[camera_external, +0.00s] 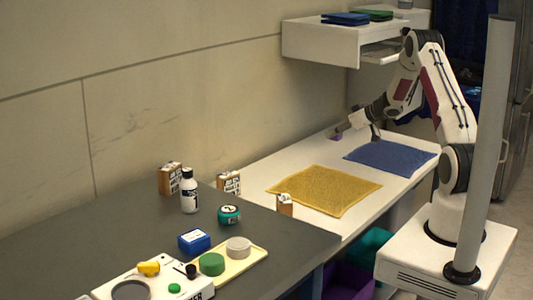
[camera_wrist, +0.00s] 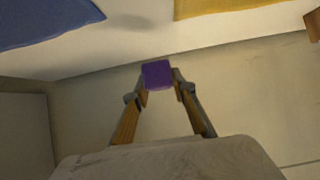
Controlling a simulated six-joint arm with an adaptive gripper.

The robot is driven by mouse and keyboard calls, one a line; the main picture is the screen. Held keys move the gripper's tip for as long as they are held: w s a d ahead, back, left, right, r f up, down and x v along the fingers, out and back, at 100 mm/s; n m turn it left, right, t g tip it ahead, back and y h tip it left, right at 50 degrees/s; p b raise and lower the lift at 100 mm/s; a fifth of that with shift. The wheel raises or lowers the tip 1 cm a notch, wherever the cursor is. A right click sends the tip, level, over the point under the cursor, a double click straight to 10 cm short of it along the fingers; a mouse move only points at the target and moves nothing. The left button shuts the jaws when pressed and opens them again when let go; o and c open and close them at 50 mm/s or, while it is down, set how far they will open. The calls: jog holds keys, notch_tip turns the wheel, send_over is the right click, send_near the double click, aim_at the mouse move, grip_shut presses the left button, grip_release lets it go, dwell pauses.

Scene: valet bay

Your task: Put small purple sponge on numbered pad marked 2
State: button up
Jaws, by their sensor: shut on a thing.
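The small purple sponge (camera_wrist: 157,75) sits between the fingertips of my gripper (camera_wrist: 161,80) in the wrist view. My gripper is shut on it. In the external view my gripper (camera_external: 344,129) is low at the back of the white counter, near the wall, and the sponge (camera_external: 337,135) shows as a small purple patch at its tip. I cannot tell whether the sponge touches the counter. I cannot make out a pad clearly marked 2 in either view.
A blue cloth (camera_external: 390,157) and a yellow cloth (camera_external: 324,189) lie on the white counter (camera_external: 258,173). A white shelf (camera_external: 318,44) hangs above. The grey worktop (camera_external: 120,231) holds labelled blocks, a white bottle (camera_external: 189,191), a teal jar (camera_external: 229,215) and a yellow tray (camera_external: 232,268).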

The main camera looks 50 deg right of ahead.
dwell(0.3)
jog(key=w+a+r+n+g+y, duration=0.1)
jog(key=w+a+r+n+y, duration=0.2)
jog(key=a, duration=0.8)
jog(key=w+a+r+n+y, duration=0.1)
jog(key=w+a+r, duration=0.25)
jog(key=a, duration=0.75)
jog(key=w+a+r+n+g+y, duration=0.15)
jog(key=w+a, duration=0.25)
jog(key=a, duration=0.6)
jog(key=s+a+r+n+g+y, duration=0.2)
jog(key=s+a+r+n, duration=0.1)
jog(key=a, duration=0.8)
jog(key=s+a+r+n+g+y, duration=0.15)
jog(key=s+a, duration=0.25)
jog(key=a, duration=0.6)
jog(key=s+a+r+n+g+y, duration=0.1)
jog(key=s+a+r+n, duration=0.25)
jog(key=a, duration=0.75)
jog(key=s+a+n+g+y, duration=0.1)
jog(key=s+a+n+g, duration=0.3)
jog(key=s, duration=0.9)
jog(key=shift+a, duration=1.25)
jog(key=shift+f+n, duration=0.15)
jog(key=shift+n, duration=0.1)
